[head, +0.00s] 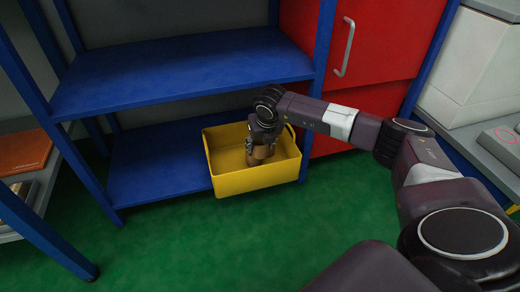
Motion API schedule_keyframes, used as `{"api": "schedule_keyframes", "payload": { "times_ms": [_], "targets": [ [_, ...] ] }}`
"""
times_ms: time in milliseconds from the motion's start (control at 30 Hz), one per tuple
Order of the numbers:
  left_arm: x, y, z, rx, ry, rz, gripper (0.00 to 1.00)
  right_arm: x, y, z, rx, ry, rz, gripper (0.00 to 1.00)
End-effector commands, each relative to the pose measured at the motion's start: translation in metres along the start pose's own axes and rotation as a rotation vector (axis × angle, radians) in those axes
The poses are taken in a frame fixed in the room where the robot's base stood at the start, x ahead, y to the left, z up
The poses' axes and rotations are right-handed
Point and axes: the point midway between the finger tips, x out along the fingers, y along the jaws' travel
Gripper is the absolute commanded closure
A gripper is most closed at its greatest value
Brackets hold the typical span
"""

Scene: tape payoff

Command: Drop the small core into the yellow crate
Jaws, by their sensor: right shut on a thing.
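The yellow crate (254,182) stands at the lower shelf of the blue rack, in the middle of the head view. My right gripper (261,150) points down into the crate's opening, inside its rim. It is shut on the small core (262,153), a brown piece showing between the fingers. The gripper hides part of the core, and I cannot tell whether the core touches the crate floor. My left gripper is not in view.
The blue rack (180,70) has an upper shelf just above the crate, close to my right arm. A red cabinet (375,40) with a grey handle stands to the right. Another shelf with an orange item (24,151) is at the left. Green floor is clear in front.

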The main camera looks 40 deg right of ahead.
Motion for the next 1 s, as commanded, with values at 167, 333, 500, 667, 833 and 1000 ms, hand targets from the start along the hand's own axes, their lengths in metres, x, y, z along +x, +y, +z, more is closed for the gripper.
{"api": "schedule_keyframes", "payload": {
  "times_ms": [167,333,500,667,833,1000],
  "targets": [
    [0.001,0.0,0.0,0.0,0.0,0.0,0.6,-0.001,0.0,0.001,0.0,0.0,0.001,0.81],
    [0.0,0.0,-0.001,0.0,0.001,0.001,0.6,0.002,0.0,-0.001,0.0,0.0,0.0,0.81],
    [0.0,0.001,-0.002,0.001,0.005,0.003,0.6,0.007,0.0,-0.003,0.001,0.001,0.0,0.81],
    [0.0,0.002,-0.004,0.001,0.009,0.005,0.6,0.011,0.0,-0.005,0.001,0.0,0.0,0.81],
    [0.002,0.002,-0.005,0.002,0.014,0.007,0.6,0.011,0.0,-0.004,0.001,0.0,0.0,0.5],
    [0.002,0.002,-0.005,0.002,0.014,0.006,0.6,0.011,0.0,-0.004,0.001,0.0,0.0,0.41]
  ]
}}
